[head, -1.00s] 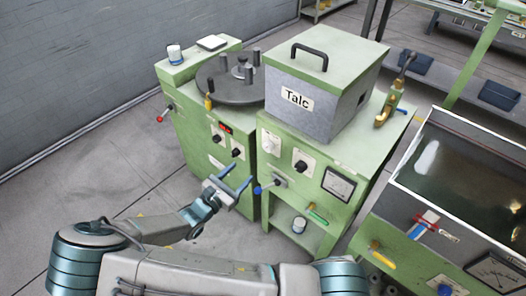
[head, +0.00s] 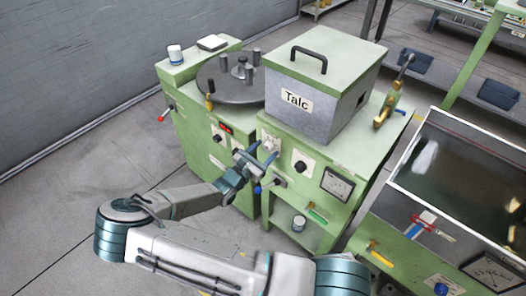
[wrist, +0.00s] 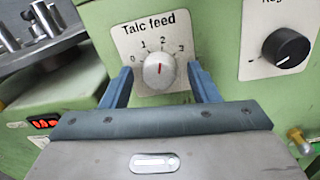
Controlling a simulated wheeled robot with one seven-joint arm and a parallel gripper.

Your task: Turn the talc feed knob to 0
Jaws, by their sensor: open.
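The talc feed knob (wrist: 159,71) is a pale round knob with a red pointer line, on a white plate marked "Talc feed" with a scale from 0 at the left to 3 at the right. Its red line points nearly straight up, near the 2. My gripper (wrist: 158,80) is open, with one blue finger on each side of the knob in the wrist view. I cannot tell whether the fingers touch it. In the head view my gripper (head: 258,160) is at the front of the green talc machine (head: 335,148) and partly hides the knob's plate.
A black knob (wrist: 286,47) is on a plate to the right. A blue-tipped lever (head: 258,189) sticks out below my gripper. A red digital display (wrist: 44,123) is on the left machine. A grey Talc box (head: 325,92) stands on top. Floor at the left is clear.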

